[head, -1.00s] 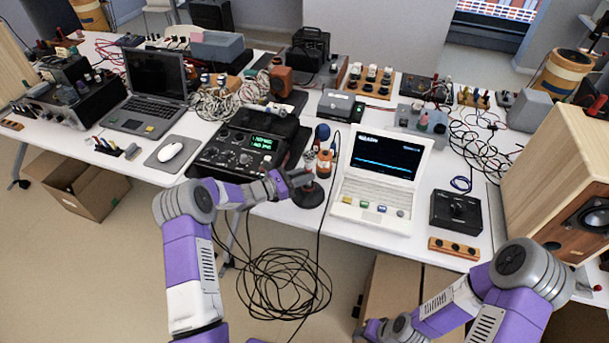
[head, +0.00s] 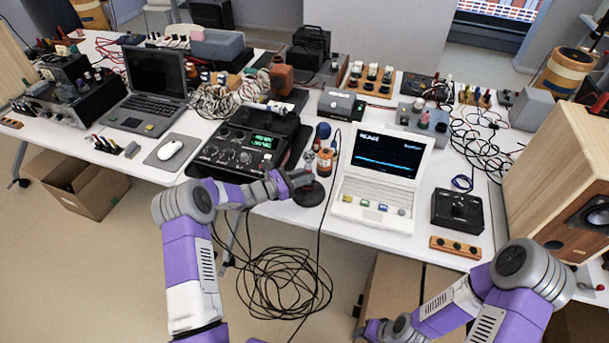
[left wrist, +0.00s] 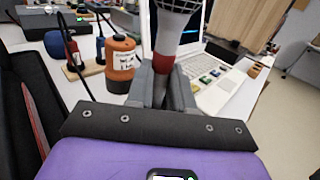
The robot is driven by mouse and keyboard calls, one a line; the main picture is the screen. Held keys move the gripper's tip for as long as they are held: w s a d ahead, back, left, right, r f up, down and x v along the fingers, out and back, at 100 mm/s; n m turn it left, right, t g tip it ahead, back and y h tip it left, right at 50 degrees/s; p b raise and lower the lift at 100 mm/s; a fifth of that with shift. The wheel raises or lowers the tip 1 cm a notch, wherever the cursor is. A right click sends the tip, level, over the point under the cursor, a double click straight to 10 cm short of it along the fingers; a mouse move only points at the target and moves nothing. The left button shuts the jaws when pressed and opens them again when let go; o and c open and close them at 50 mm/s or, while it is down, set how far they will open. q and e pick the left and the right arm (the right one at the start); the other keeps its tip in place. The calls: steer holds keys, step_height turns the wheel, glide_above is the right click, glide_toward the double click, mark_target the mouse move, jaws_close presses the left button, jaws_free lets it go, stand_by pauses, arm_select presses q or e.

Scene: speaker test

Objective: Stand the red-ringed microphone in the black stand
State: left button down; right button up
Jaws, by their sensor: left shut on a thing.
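The red-ringed microphone (left wrist: 165,62) is upright between the fingers of my left gripper (left wrist: 161,88) in the left wrist view. The gripper is shut on its grey body, just below the red ring, with the mesh head at the top. In the head view my left gripper (head: 298,181) is at the table's front edge, over the round black base of the stand (head: 309,195). The fingers hide the microphone's lower end, so I cannot tell whether it sits in the stand. Of my right arm, the end is low in the head view and its fingers are unclear.
An orange bottle (head: 324,161) and a blue-headed microphone (head: 323,131) stand just behind the stand. A white laptop (head: 378,185) is close on the right, a black mixer (head: 238,150) on the left. Coiled cable (head: 283,282) lies on the floor.

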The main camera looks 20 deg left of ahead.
arm_select(q)
steer(key=c, duration=0.9)
jaws_free()
steer(key=shift+s, duration=0.1)
steer(key=p+v, duration=0.1)
steer(key=v, duration=0.6)
steer(key=shift+s+a, duration=0.15)
steer(key=shift+a, duration=0.05)
steer(key=shift+f, duration=0.1)
